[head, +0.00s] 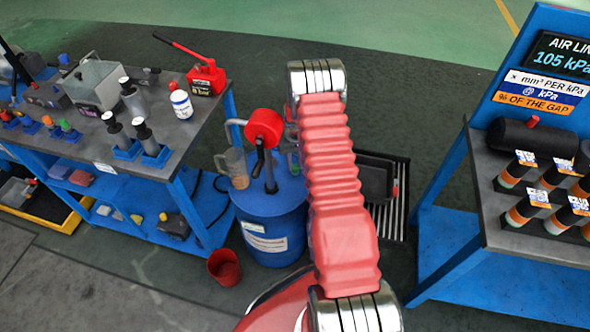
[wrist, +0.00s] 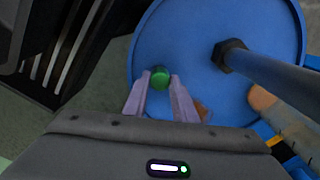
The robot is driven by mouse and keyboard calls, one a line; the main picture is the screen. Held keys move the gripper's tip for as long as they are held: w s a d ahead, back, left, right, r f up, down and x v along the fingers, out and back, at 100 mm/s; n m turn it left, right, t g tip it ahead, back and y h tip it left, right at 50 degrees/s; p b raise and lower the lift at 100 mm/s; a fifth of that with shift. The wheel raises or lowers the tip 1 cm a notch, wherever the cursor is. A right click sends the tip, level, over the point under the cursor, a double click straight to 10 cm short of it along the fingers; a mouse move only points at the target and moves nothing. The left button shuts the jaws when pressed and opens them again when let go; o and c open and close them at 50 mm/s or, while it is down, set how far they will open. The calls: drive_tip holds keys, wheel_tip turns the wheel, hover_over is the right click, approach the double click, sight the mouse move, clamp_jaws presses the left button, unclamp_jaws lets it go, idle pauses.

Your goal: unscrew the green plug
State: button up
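The green plug (wrist: 160,78) sits on the top of the blue drum (wrist: 195,105), near its edge, in the wrist view. My gripper (wrist: 160,79) has its two pale purple fingers apart, one on each side of the plug. The fingertips look very near its sides, but I cannot tell whether they touch it. In the head view the blue drum (head: 270,225) stands at the centre. My red arm covers its right part and hides my gripper and most of the area around the plug.
A pump with a red head (head: 264,126) rises from the drum, and its pipe (wrist: 265,75) is right of the plug in the wrist view. A jug (head: 236,168) stands beside it. A red bucket (head: 224,267) is on the floor. Workbenches (head: 175,165) (head: 480,215) flank the drum.

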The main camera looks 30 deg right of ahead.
clamp_jaws()
drive_tip(key=shift+r, duration=0.1)
idle(0.3)
drive_tip(key=n, duration=0.4)
drive_tip(key=shift+n, duration=0.4)
idle(0.3)
drive_tip(key=shift+r+n, duration=0.15)
drive_tip(key=shift+n, duration=1.95)
